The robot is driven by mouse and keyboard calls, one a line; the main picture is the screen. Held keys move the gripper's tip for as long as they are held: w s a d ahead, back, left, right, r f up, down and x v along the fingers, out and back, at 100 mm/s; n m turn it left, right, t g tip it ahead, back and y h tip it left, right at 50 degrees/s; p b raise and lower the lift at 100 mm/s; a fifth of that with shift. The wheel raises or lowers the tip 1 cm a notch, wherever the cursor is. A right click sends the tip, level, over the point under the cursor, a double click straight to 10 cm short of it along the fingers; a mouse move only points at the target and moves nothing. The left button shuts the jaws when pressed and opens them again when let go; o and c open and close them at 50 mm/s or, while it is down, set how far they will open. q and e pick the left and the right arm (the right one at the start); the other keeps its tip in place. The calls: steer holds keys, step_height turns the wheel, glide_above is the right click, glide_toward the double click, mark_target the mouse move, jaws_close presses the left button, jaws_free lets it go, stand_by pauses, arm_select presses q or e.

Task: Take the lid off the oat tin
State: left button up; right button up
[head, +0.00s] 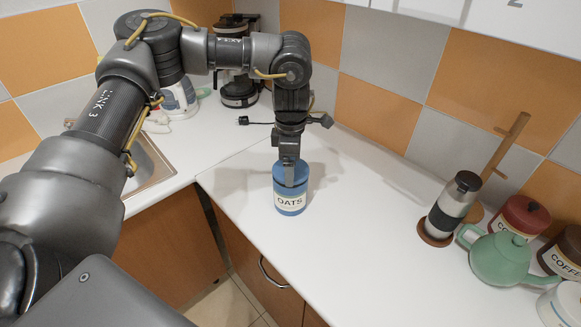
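The blue oat tin (290,202), with a pale label reading OATS, stands upright on the white counter near its front edge, in the middle of the head view. My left gripper (289,178) points straight down at the top of the tin, with its fingers at lid height. My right gripper is not in view.
A green teapot (500,258), a steel-and-black flask (453,208), a red canister (519,218), a brown canister (565,255) and a wooden stand (500,155) are at right. A coffee maker (239,90) stands behind my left arm. The counter (370,240) right of the tin is clear.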

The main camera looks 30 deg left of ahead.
arm_select(q)
steer(key=s+d+r+b, duration=0.5)
steer(key=s+d+r, duration=0.2)
steer(key=s+r, duration=0.5)
steer(key=s+f+m, duration=0.1)
steer(key=f+m, duration=0.5)
steer(key=m, duration=0.1)
steer(key=s+a+f+m, duration=0.1)
steer(key=f+m, duration=0.5)
steer(key=m, duration=0.2)
steer(key=s+a+f+m, duration=0.1)
steer(key=f+m, duration=0.6)
steer(key=shift+s+a+m, duration=0.25)
steer(key=shift+s+m, duration=0.1)
steer(key=shift+m, duration=0.05)
steer(key=shift+s, duration=0.1)
